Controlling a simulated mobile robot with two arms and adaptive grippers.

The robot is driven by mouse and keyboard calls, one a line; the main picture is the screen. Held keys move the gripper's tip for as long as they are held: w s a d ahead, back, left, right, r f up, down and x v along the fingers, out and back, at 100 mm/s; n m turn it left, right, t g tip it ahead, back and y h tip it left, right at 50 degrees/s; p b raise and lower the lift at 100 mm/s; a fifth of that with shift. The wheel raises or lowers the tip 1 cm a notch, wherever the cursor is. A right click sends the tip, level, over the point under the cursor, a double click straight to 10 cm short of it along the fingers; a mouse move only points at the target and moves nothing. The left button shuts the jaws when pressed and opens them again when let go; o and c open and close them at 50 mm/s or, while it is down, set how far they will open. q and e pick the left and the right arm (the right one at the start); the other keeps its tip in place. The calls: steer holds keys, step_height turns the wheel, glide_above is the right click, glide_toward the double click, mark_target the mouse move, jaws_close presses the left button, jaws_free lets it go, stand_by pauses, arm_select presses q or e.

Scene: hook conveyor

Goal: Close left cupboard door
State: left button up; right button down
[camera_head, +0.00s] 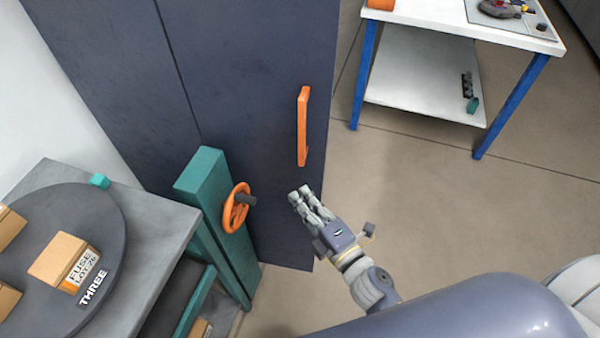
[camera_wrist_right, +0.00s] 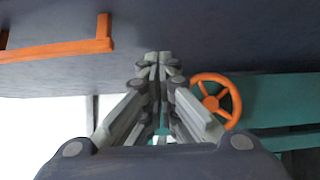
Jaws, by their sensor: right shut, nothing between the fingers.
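A tall dark blue-grey cupboard door panel (camera_head: 250,60) stands upright in the head view, with floor showing beyond its right edge. A vertical seam on its left separates it from another dark panel (camera_head: 110,60). I cannot tell the door's exact angle. Its upright orange handle (camera_head: 303,125) sits near the right edge and also shows at upper left in the wrist view (camera_wrist_right: 60,50). My right gripper (camera_head: 305,193) is shut and empty, below the handle and in front of the panel's lower part; its fingertips (camera_wrist_right: 157,58) point towards the dark surface. Contact is unclear. My left gripper is out of view.
A teal post (camera_head: 205,185) with an orange handwheel (camera_head: 236,207) stands close left of my right gripper. Left of it, a grey table (camera_head: 165,215) carries a dark turntable (camera_head: 115,235) with boxes. A white, blue-legged table (camera_head: 425,75) stands at upper right. Floor at right is clear.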

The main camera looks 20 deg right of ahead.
mark_target(289, 162)
steer(key=w, duration=0.2)
steer(key=w+p, duration=0.1)
steer(key=w, duration=0.1)
steer(key=w+d, duration=0.1)
steer(key=w, duration=0.1)
arm_select(q)
steer(key=shift+w+a+r, duration=0.2)
steer(key=shift+w+r, duration=0.1)
steer(key=shift+r, duration=0.15)
steer(key=shift+w+a+r, duration=0.2)
steer(key=shift+w+r, duration=0.05)
steer(key=shift+r, duration=0.2)
steer(key=shift+s, duration=0.1)
arm_select(e)
steer(key=shift+w+d, duration=0.1)
steer(key=shift+d, duration=0.05)
